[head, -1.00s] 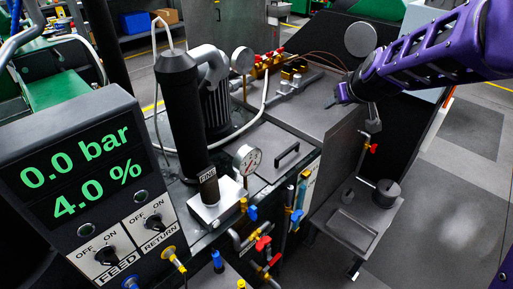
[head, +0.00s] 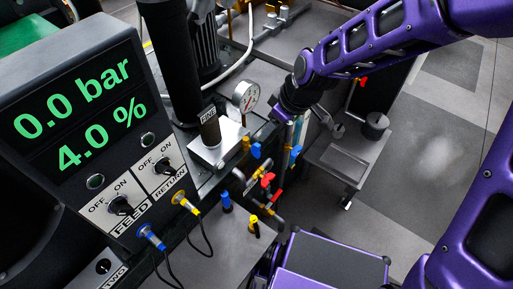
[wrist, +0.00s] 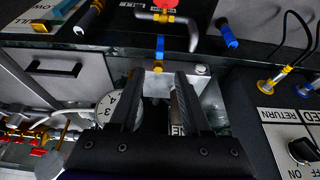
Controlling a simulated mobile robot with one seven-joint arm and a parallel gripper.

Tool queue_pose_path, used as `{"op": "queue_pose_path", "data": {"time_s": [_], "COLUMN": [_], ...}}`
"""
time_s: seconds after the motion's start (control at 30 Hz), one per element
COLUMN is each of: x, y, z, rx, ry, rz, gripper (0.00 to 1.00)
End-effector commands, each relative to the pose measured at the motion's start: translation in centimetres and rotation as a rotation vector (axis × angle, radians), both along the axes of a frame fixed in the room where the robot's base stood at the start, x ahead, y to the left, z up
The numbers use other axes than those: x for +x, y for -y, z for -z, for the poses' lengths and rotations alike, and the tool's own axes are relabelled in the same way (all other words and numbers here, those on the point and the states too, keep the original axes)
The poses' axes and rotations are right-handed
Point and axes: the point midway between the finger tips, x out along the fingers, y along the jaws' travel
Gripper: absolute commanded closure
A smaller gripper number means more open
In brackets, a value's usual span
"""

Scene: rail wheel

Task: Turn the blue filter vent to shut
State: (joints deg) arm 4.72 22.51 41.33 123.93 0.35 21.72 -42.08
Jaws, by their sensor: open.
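The blue filter vent handle (head: 256,150) sits on a brass fitting at the near right side of the pale filter block (head: 222,150). In the wrist view the blue handle (wrist: 160,47) stands upright in the picture above its brass fitting, just beyond my fingertips. My gripper (wrist: 160,76) is open and empty, its two dark fingers on either side of the line to the fitting. In the head view my gripper (head: 283,112) is a dark shape behind and right of the handle, beside the gauge. Its fingertips are hard to make out there.
A dial gauge (head: 245,95) stands close to my gripper. Red-handled valves (head: 267,181) and another blue handle (head: 296,152) are close by. The control panel (head: 80,110) reads 0.0 bar and 4.0 %. Open floor (head: 440,150) lies to the right.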

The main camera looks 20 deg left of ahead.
Motion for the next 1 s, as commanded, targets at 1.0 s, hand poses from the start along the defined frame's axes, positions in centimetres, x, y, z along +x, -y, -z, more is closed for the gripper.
{"op": "queue_pose_path", "data": {"time_s": [1.0], "x": [1.3], "y": [-4.3], "z": [10.6], "rx": [0.001], "ry": [0.002], "rz": [0.002], "gripper": [0.56]}}
